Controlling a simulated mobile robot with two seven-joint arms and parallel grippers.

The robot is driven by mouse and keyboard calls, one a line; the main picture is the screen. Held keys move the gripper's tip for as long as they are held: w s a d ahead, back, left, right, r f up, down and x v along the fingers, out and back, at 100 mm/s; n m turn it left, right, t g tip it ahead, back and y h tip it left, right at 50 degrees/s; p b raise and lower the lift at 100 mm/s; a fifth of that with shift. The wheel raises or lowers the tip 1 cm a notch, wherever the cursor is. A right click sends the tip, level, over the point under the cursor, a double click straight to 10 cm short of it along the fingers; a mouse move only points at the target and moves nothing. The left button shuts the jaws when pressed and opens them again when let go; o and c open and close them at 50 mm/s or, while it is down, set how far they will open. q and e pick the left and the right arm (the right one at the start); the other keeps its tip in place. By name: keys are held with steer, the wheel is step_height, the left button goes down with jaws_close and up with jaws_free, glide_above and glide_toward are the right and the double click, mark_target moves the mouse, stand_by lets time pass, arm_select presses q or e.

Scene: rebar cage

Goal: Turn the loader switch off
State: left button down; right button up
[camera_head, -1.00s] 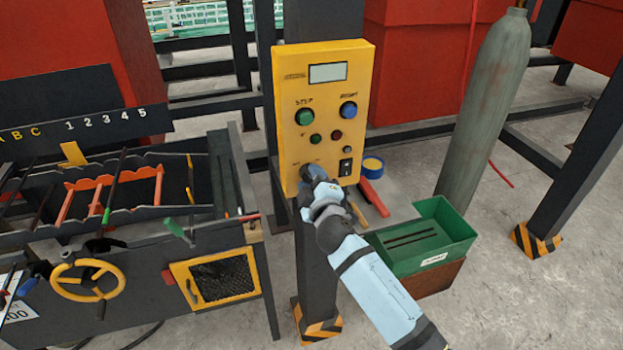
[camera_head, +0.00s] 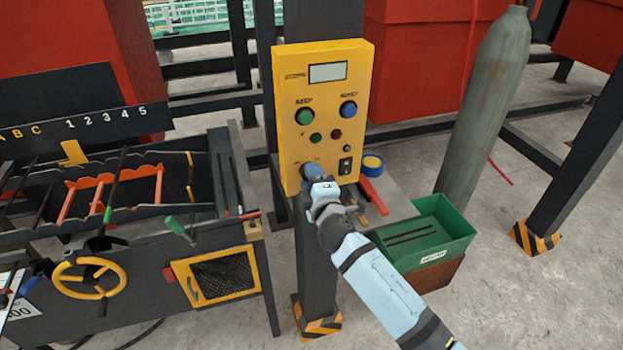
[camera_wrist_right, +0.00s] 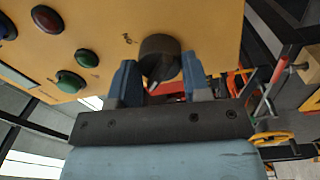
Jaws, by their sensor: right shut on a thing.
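The yellow control panel (camera_head: 325,110) is mounted on a dark post. My right gripper (camera_head: 312,175) is at the panel's lower left. In the right wrist view, its two blue-grey fingers (camera_wrist_right: 158,85) are shut on a black round knob (camera_wrist_right: 159,55), one finger on each side. A white pointer mark shows on the knob. The lettering beside it is too small to read, so I cannot tell its position. In the head view the gripper mostly hides this knob. A black rocker switch (camera_head: 345,166) sits to its right. My left gripper is not in view.
The panel also carries a green button (camera_head: 305,116), a blue button (camera_head: 348,109) and a display (camera_head: 328,72). A green bin (camera_head: 430,235) and a grey gas cylinder (camera_head: 487,110) stand to the right. A rebar bench with a yellow handwheel (camera_head: 90,278) is at the left.

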steer(key=o, duration=0.9)
steer(key=b+v, duration=0.1)
steer(key=v, duration=1.2)
steer(key=shift+s+d+b, duration=0.15)
steer(key=shift+s+b, duration=0.25)
steer(key=shift+f, duration=0.1)
